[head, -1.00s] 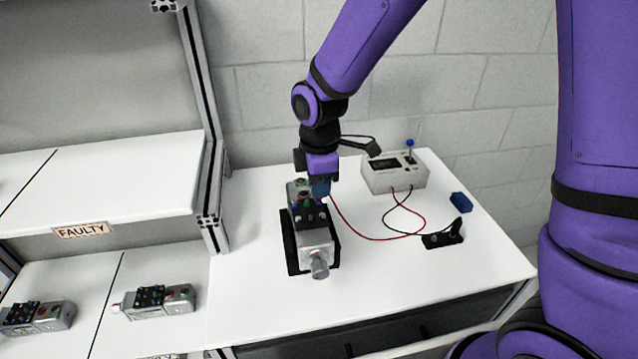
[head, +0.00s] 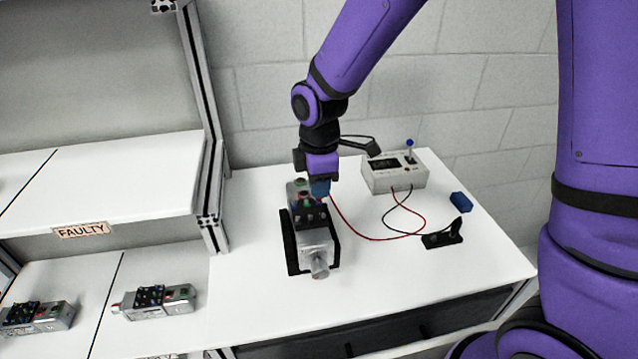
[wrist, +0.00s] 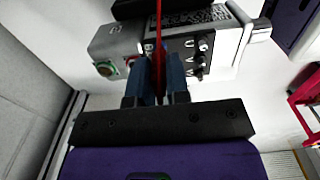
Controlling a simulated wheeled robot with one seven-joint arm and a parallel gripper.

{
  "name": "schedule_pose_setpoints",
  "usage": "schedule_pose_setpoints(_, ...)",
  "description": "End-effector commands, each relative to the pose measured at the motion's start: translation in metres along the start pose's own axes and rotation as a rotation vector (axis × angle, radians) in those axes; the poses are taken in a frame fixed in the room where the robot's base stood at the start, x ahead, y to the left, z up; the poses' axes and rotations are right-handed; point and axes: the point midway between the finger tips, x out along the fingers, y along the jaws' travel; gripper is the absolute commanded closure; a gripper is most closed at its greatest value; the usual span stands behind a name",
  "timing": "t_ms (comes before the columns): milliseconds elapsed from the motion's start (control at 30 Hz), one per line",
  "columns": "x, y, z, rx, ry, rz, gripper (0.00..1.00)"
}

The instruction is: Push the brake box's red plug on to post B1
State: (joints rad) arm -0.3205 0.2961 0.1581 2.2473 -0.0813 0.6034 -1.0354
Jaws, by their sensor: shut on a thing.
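My gripper (head: 320,190) is over the far part of the grey servo motor (head: 316,246), beside its black terminal block (head: 308,215). In the wrist view its blue fingers (wrist: 159,78) are shut on the red plug, whose red lead (wrist: 158,25) runs up between them. The plug's tip is hidden by the fingers. The terminal block (wrist: 190,52) shows several posts just right of the fingers; I cannot read which is B1, nor tell whether the plug touches a post. The brake box (head: 394,178) is pale with a blue-knobbed lever, and the red lead runs from it.
A black lead goes from the box to a black holder (head: 443,238). A blue block (head: 461,202) lies at the table's right. The motor sits in a black cradle (head: 291,252). More motors (head: 160,302) lie on the left shelf, below the FAULTY label (head: 82,230). The front right table is clear.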

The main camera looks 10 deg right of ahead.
Motion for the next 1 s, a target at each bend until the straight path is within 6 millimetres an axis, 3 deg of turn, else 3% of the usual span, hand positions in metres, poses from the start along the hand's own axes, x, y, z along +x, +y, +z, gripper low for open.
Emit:
schedule_pose_setpoints(467,0.0034,0.0001,0.0001,0.000,0.000,0.000,1.00)
schedule_pose_setpoints(500,0.0034,0.0001,0.0001,0.000,0.000,0.000,0.82)
schedule_pose_setpoints(633,0.0034,0.0001,0.0001,0.000,0.000,0.000,0.54)
schedule_pose_setpoints(1000,0.0032,0.0001,0.0001,0.000,0.000,0.000,0.54)
